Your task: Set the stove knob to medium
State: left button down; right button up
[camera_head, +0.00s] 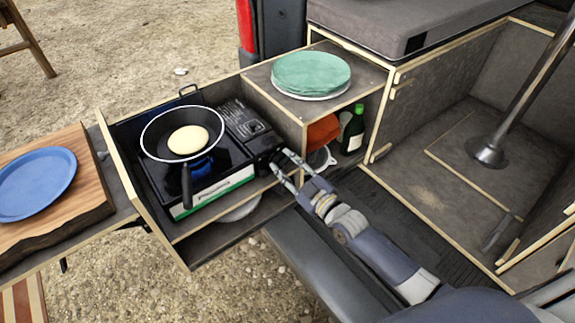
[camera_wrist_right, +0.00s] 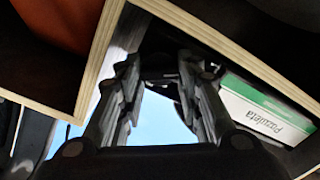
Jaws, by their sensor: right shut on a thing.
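The camping stove (camera_head: 222,170) stands in the pulled-out drawer, with a blue flame showing under the pan. My right gripper (camera_head: 278,162) reaches the stove's right front corner, where it is shut on the stove knob. The fingers mostly hide the knob, so I cannot tell its setting. In the right wrist view my gripper's fingers (camera_wrist_right: 160,80) close toward a dark part beside the stove's white and green front (camera_wrist_right: 262,108). My left gripper is not in view.
A black frying pan (camera_head: 155,135) with a pancake (camera_head: 188,139) sits on the stove, handle toward the front. A blue plate (camera_head: 37,183) lies on a wooden board.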

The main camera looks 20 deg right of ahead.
jog(key=shift+m, duration=0.3)
jog(key=m, duration=0.4)
jog(key=shift+d+m, duration=0.1)
jog(key=shift+m, duration=0.2)
jog(key=m, duration=0.5)
jog(key=shift+w+d+m, duration=0.1)
jog(key=shift+m, duration=0.2)
jog(key=o, duration=0.8)
